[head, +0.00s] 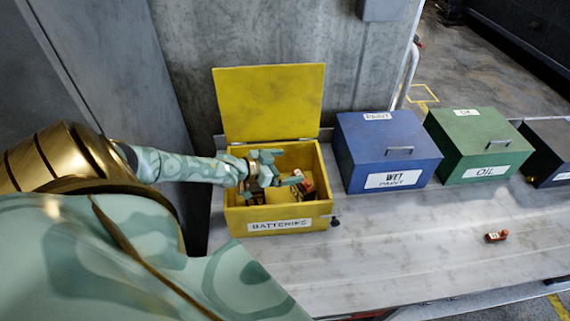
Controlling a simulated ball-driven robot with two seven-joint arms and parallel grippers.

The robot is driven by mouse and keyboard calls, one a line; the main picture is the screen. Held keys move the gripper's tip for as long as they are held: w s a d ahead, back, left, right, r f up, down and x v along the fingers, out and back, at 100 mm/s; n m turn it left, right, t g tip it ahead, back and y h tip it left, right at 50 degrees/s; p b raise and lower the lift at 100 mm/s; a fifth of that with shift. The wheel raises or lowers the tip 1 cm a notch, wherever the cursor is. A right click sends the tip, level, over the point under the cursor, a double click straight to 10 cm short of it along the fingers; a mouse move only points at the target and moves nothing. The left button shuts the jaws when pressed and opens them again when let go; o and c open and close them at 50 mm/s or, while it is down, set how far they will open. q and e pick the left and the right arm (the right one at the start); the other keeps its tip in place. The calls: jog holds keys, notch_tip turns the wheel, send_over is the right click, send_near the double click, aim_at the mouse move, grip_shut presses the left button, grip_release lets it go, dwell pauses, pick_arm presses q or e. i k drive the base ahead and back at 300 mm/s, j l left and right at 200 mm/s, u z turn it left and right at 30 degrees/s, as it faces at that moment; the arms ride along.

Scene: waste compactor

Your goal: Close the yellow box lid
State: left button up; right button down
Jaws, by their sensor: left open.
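The yellow box (283,214), labelled BATTERIES, stands on the grey bench. Its yellow lid (270,103) is open and stands upright at the back. My left gripper (284,171) is open at the box's mouth, in front of and below the raised lid. Some brown and dark items lie inside the box, partly hidden by the gripper, and one reddish item (307,183) shows near the right wall. I cannot tell whether the gripper touches any of them. My right gripper is not in view.
A closed blue box (387,151) labelled WET PAINT stands right of the yellow box. Beyond it are a closed green OIL box (476,146) and a dark box (548,150). A small red-brown item (496,236) lies on the bench (420,250). A concrete wall rises behind.

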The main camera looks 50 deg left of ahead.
aim_at(265, 102)
jog(key=k, duration=1)
